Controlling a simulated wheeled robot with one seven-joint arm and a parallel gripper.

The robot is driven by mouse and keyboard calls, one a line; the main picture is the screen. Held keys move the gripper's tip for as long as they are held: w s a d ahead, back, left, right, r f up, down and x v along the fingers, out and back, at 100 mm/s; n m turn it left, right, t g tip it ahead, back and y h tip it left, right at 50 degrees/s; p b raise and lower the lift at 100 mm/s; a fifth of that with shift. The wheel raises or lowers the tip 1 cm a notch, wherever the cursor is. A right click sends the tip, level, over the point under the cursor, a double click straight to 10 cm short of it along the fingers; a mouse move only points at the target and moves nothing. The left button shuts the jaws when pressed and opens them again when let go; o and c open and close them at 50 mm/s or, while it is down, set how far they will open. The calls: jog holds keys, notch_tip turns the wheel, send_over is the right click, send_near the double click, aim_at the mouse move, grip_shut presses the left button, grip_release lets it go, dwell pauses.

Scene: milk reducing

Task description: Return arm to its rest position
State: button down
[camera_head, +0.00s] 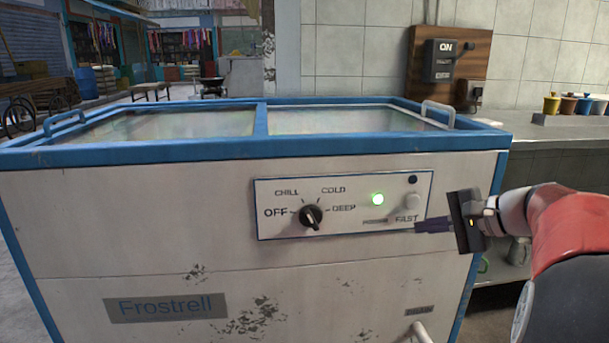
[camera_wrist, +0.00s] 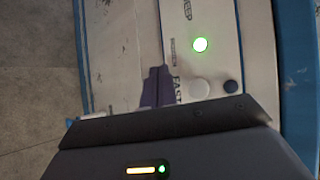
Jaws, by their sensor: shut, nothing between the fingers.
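My gripper (camera_head: 420,227) is shut and empty. It is in front of the freezer's control panel (camera_head: 345,190), at its lower right corner by the word FAST. I cannot tell whether the fingertips touch the panel. In the wrist view the closed fingers (camera_wrist: 156,74) lie beside the panel's edge, next to the white button (camera_wrist: 199,88). My arm comes in from the right edge of the head view.
The chest freezer (camera_head: 100,225) fills the front, with a blue rim and glass lids. A green light (camera_head: 377,199) glows right of the black dial (camera_head: 311,216). A handle (camera_head: 418,330) juts out low. A counter (camera_head: 560,165) with several small pots stands right.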

jog(key=s+a+f+n+g+h, duration=0.1)
jog(key=s+a+f+n+g, duration=0.15)
jog(key=s+a, duration=0.5)
jog(key=s+a+f+n+h+p, duration=0.1)
jog(key=s+a+f+n+h, duration=0.2)
jog(key=s+n, duration=0.2)
jog(key=s+a+f+n+h, duration=0.3)
jog(key=s+f+n+h, duration=0.1)
jog(key=s, duration=0.6)
jog(key=shift+a+n+g+h+p, duration=0.3)
jog(key=shift+a+n+g+p, duration=0.15)
jog(key=shift+n, duration=0.1)
